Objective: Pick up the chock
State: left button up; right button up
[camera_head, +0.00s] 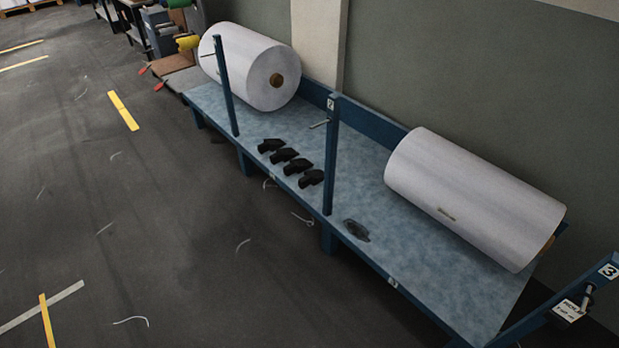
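Several black wedge-like pieces, which look like chocks, lie in a slanting row on the blue bench (225,100) near its front edge. The nearest chock (311,177) lies just left of a blue post; the others are the second chock (297,166), the third chock (284,155) and the farthest chock (271,145). I cannot tell which one the task means. Neither of my grippers shows in the head view.
White rolls lie on the bench, one at the far end (240,62) and one at the right (470,195). Blue posts (331,155) (226,85) rise along the front edge. A dark flat item (356,230) lies right of the chocks. Open floor (170,220) lies left, with loose strands.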

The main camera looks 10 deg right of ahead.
aim_at(313, 177)
jog(key=i+j+z, duration=0.4)
jog(key=j, duration=0.3)
jog(key=i+j+z, duration=0.4)
jog(key=j, duration=0.4)
jog(key=i+j+z, duration=0.25)
jog(key=j+z, duration=0.15)
jog(key=j, duration=0.5)
jog(key=i+j+z, duration=0.1)
jog(key=j+z, duration=0.3)
jog(key=j, duration=0.5)
jog(key=j+z, duration=0.4)
jog(key=j, duration=0.55)
jog(key=k, duration=0.05)
